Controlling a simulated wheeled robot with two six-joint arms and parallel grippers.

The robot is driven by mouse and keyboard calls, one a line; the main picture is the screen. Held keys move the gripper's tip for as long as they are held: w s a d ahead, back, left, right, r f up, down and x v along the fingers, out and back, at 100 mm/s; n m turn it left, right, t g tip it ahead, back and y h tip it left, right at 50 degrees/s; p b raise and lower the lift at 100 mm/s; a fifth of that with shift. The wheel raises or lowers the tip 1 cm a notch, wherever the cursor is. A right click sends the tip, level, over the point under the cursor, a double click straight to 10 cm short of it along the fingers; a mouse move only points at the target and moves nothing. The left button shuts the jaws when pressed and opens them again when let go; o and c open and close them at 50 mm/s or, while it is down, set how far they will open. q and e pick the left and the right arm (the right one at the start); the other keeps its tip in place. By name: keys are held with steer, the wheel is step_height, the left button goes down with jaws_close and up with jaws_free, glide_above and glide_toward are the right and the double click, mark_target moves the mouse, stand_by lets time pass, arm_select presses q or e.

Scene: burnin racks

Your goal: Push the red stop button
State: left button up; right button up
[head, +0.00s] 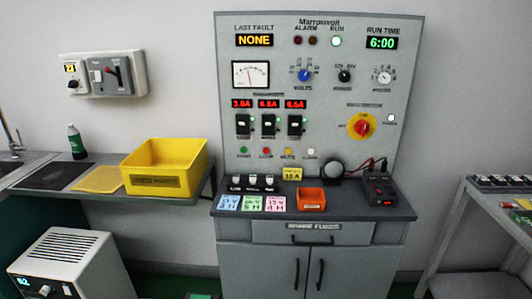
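A grey upright panel (317,60) stands in the middle of the head view. Low on it is a row of small round buttons: a green one (243,151), a red button (266,151), a yellow one (288,152) and a whitish one (311,152). The red button is second from the left; its label is too small to read. A larger red rotary knob (362,126) on a yellow disc sits at the panel's right. Neither of my grippers is in view, and nothing covers the red button.
A dark-topped cabinet (340,212) under the panel carries an orange bin (311,200), coloured cards and a black device (380,191) with cables. A yellow crate (190,158) stands on the left shelf. A white unit (65,265) and a right-hand table (460,215) flank the cabinet.

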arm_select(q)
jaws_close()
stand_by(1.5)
